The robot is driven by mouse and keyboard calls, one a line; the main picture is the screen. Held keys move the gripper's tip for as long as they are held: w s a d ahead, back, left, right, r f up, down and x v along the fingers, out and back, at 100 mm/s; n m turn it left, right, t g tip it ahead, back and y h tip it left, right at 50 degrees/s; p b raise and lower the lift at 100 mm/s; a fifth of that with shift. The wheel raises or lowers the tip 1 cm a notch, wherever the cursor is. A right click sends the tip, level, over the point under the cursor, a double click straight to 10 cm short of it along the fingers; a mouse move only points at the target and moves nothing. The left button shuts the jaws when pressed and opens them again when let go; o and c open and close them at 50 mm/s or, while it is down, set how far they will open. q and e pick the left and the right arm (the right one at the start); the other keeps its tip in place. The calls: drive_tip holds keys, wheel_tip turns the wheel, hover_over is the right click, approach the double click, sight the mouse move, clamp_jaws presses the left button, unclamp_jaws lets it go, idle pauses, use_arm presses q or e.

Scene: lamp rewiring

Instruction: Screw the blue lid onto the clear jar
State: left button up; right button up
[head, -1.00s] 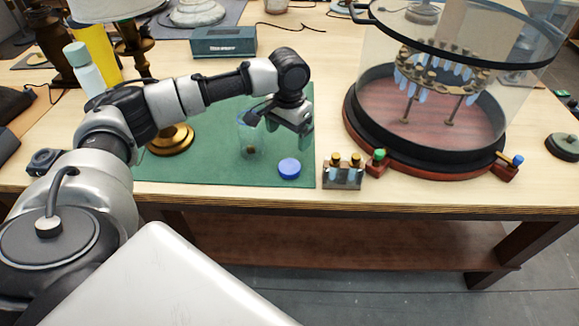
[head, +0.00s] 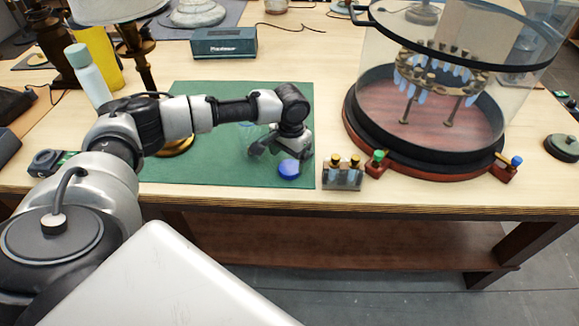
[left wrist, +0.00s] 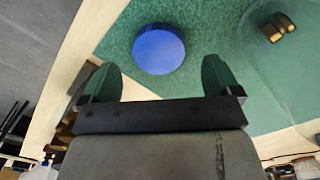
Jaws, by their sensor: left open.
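The blue lid (head: 289,168) lies flat on the green mat (head: 215,177) near its front right edge. My left gripper (head: 282,154) is open and empty just above and behind the lid. In the left wrist view the lid (left wrist: 158,49) lies ahead of the two green fingertips, in line with the gap between them. The clear jar (head: 247,132) stands on the mat just left of my gripper, which partly hides it. In the left wrist view the clear jar (left wrist: 252,45) is at the upper right, with small brass pieces (left wrist: 277,27) showing through it. My right gripper is not in view.
A large glass cylinder on a red base (head: 420,168) stands further right. A lamp with a brass base (head: 176,143) is behind my left arm. The mat's front left is clear.

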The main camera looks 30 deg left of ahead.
sight(290, 166)
use_arm(q)
wheel_tip(290, 166, down, 3)
drive_tip(key=shift+w+f, duration=0.1)
drive_tip(key=shift+d, duration=0.1)
drive_tip(key=c, duration=1)
